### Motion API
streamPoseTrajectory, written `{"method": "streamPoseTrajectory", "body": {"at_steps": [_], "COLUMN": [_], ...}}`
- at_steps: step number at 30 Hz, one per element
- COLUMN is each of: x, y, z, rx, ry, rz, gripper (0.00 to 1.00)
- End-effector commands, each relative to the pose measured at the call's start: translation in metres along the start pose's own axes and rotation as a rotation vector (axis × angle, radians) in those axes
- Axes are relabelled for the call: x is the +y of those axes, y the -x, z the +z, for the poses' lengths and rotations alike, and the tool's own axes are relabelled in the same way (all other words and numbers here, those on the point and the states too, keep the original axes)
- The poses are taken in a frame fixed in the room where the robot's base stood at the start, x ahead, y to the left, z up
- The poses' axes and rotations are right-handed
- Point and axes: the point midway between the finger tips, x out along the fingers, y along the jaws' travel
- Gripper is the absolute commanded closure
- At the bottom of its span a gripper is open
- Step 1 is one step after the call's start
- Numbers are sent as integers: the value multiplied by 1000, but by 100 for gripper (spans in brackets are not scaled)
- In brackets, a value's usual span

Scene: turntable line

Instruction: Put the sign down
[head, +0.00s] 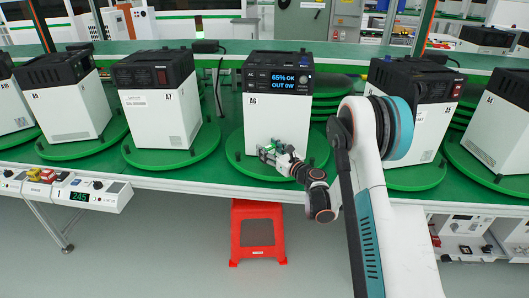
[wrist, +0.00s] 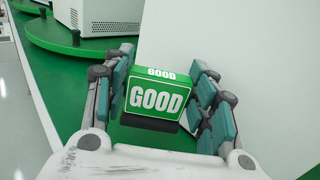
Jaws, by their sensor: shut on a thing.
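The sign is a small green block with white "GOOD" lettering; it shows in the wrist view (wrist: 156,100) between the two fingers. My gripper (wrist: 158,108) is shut on it, with a finger at each side. In the head view my gripper (head: 268,152) is at the front of the middle white unit (head: 277,112), over the front part of its green turntable (head: 240,166). The sign is small there and mostly covered by the fingers. I cannot tell whether its underside touches the turntable.
Other white units with black tops stand on green turntables to the left (head: 158,105) and right (head: 501,120). A control box (head: 75,190) hangs at the table's front left edge. A red stool (head: 257,230) stands on the floor below the middle.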

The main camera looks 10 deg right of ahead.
Motion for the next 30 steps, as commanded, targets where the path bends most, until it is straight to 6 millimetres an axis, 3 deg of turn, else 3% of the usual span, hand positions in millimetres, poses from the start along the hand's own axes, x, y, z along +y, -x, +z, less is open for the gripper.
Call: {"method": "streamPoseTrajectory", "body": {"at_steps": [6, 17, 18, 30], "x": [1, 2, 2, 2], "y": [8, 8, 8, 8], "z": [-30, -33, -33, -31], "rx": [0, 0, 0, 0], "ry": [0, 0, 0, 0], "rz": [-1, -1, -1, -1], "gripper": [73, 73, 41, 40]}}
